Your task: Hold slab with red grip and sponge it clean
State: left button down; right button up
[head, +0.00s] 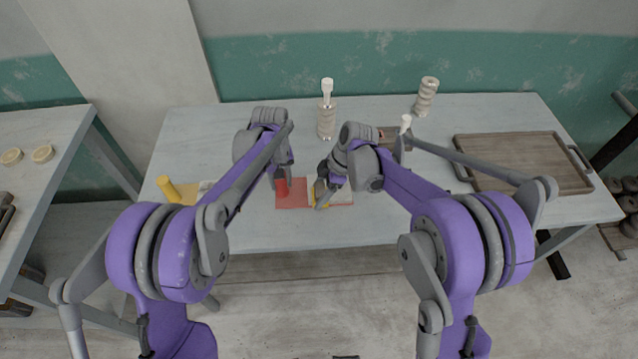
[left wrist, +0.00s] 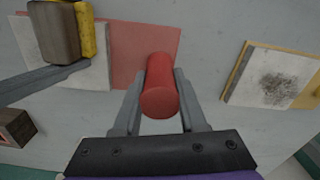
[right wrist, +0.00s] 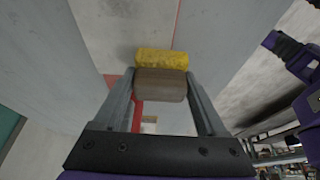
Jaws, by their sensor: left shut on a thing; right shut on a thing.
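A red upright grip (head: 283,187) stands on a red board (head: 292,201) on the table. My left gripper (left wrist: 160,95) is shut around the grip. A whitish slab (left wrist: 75,75) lies on the other part of the red board, partly hidden by the sponge and right gripper; its visible part looks pale, without a clear dark mark. My right gripper (right wrist: 160,90) is shut on the sponge's brown block (right wrist: 160,85), with the yellow sponge layer (right wrist: 160,58) beyond it. The sponge is over the slab; I cannot tell whether it touches.
A yellow grip (head: 167,188) stands at the left on a yellow board, whose slab has a dark smudge (left wrist: 279,85). A ribbed pale vessel (head: 326,120) and another (head: 426,95) stand at the back. A wooden tray (head: 523,163) lies at the right. The table's front is clear.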

jog(key=shift+s, duration=0.5)
jog(key=shift+r, duration=4.15)
jog(key=shift+w, duration=0.1)
